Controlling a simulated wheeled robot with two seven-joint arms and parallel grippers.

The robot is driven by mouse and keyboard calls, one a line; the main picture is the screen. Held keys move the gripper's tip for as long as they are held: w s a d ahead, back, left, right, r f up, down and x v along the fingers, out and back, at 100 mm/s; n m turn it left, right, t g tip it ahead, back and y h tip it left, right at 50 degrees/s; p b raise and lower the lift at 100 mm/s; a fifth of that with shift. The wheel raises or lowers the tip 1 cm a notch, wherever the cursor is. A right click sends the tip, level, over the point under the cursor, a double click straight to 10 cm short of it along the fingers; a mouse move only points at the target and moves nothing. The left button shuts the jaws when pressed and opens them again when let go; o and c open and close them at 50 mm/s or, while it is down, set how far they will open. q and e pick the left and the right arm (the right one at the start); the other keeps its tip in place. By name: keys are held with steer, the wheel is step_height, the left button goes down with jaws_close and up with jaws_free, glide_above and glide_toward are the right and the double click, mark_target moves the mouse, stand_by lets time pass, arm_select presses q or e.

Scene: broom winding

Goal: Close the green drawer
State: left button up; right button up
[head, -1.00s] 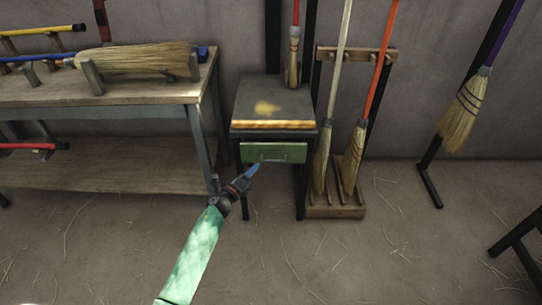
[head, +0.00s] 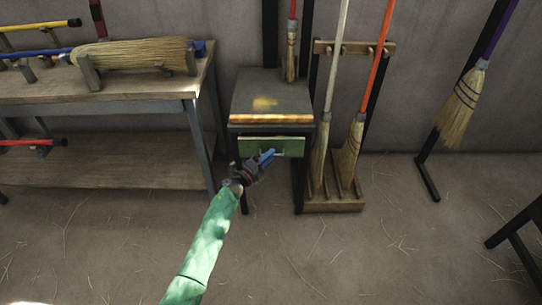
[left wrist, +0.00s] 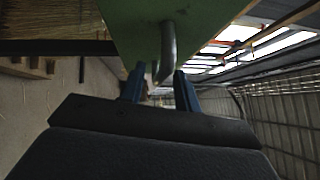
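The green drawer (head: 250,145) is under the top of a small dark table in the head view. Its front also shows in the left wrist view (left wrist: 135,25). I cannot tell how far it stands out. A grey metal handle (left wrist: 167,50) is on the drawer front. My left gripper (head: 266,158) is at the handle, just in front of the drawer. In the left wrist view its blue fingers (left wrist: 161,80) are apart, with the handle's lower end between or just beyond them. I cannot tell whether they touch it. My right gripper is not in view.
The small table (head: 272,97) has a wooden front edge. A workbench (head: 120,95) with brooms stands to its left. A wooden rack (head: 335,207) holding brooms stands close on its right. The floor (head: 330,260) in front is clear apart from straw.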

arm_select(q)
steer(key=shift+w+d, duration=0.4)
steer(key=shift+d, duration=0.05)
steer(key=shift+r, duration=0.1)
jaws_close()
steer(key=shift+w, duration=0.1)
